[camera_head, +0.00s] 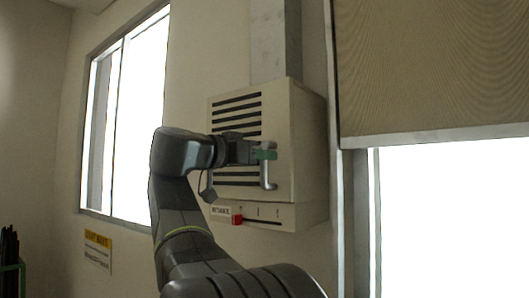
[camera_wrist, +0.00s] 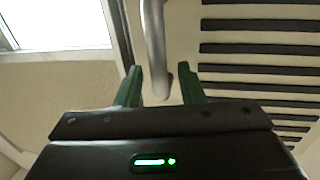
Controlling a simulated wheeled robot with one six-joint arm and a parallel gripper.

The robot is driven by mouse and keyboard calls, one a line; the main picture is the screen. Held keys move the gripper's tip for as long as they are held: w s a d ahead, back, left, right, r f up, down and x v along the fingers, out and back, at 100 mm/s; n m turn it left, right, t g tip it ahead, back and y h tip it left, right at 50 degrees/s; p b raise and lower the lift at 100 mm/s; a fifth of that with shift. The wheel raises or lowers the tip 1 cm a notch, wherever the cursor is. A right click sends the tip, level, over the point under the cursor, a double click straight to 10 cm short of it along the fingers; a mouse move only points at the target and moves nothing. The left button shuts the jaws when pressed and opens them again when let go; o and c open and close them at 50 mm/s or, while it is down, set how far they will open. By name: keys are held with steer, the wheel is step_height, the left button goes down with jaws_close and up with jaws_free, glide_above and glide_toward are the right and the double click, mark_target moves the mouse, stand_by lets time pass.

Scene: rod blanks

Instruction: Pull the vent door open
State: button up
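The vent door (camera_head: 238,112) is the slatted front of a beige box on the wall, and it looks shut. Its grey upright bar handle (camera_head: 268,176) is on the right side of the front. My gripper (camera_head: 264,154) is at the handle, with its green fingertips over the bar's upper part. In the wrist view the handle (camera_wrist: 154,35) runs between the two green fingers of my gripper (camera_wrist: 160,72), with gaps showing beside the bar. The fingers are open around it. The slats of the vent door (camera_wrist: 260,50) show at right. My wrist hides part of the slats.
A red slider knob (camera_head: 237,218) and a label (camera_head: 220,211) are on the box's lower edge. A duct (camera_head: 275,40) rises above the box. Bright windows are at left (camera_head: 135,120) and right (camera_head: 450,220), with a blind (camera_head: 430,65) over the right one. A yellow-topped sign (camera_head: 98,248) hangs lower left.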

steer(key=shift+w+d, duration=0.35)
steer(key=shift+d, duration=0.1)
steer(key=shift+w, duration=0.1)
jaws_close()
